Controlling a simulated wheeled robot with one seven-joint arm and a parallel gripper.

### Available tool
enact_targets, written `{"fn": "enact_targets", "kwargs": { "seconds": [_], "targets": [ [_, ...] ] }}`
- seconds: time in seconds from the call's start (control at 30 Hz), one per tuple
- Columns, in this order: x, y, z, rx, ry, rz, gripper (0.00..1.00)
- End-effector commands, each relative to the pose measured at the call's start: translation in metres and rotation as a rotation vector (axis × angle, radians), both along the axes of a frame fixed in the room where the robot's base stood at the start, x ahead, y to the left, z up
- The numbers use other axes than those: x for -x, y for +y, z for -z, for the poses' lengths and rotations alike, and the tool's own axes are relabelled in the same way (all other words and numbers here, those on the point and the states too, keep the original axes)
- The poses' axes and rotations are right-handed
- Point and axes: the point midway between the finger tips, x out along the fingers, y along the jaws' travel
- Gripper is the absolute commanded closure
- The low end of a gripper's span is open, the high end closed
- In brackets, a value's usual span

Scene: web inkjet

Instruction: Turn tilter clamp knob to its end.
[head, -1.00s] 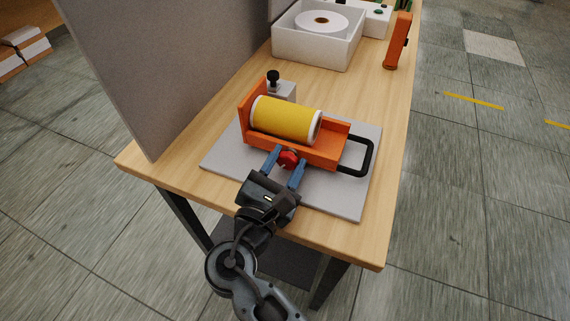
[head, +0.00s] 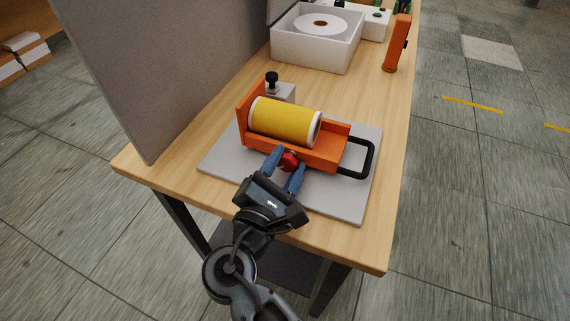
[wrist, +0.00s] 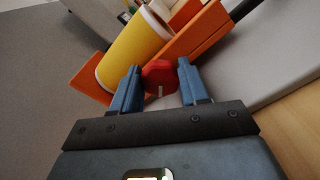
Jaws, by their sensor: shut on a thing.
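The orange tilter (head: 323,155) stands on a grey plate on the table and cradles a yellow roll (head: 284,121) with white ends. The red clamp knob (head: 290,161) is on the tilter's near side. It also shows in the wrist view (wrist: 159,76), with a pale line on its face. My gripper (head: 283,160) has its two blue fingers on either side of the knob and is shut on it. In the wrist view the fingers (wrist: 158,82) flank the knob. The tilter's black handle (head: 358,157) sticks out to the right.
A grey panel (head: 190,70) rises along the table's left side. A small block with a black knob (head: 272,82) stands behind the tilter. A white box (head: 318,40) with a white roll and an orange upright piece (head: 397,43) stand farther back. Bare wood (head: 370,95) lies between.

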Motion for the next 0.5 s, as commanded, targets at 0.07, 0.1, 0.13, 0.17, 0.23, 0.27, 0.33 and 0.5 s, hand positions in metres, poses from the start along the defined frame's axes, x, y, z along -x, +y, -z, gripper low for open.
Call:
{"fn": "enact_targets", "kwargs": {
  "seconds": [0.07,0.1,0.13,0.17,0.23,0.27,0.33,0.5],
  "targets": [
    [0.0006,0.0,0.0009,0.0,0.002,0.0,0.54],
    [0.0006,0.0,0.0009,0.0,0.002,0.0,0.5],
    [0.0007,-0.0001,0.0008,0.0,0.002,0.0,0.47],
    [0.0006,0.0,0.0008,0.0,0.002,0.0,0.45],
    [0.0005,0.0,0.0006,0.0,0.002,0.0,0.38],
    [0.0004,0.0001,0.0006,0.0,0.002,0.0,0.35],
    [0.0003,0.0,0.0005,0.001,0.001,-0.001,0.3],
    [0.0002,0.0,0.0003,0.001,0.0,0.0,0.3]
  ]
}}
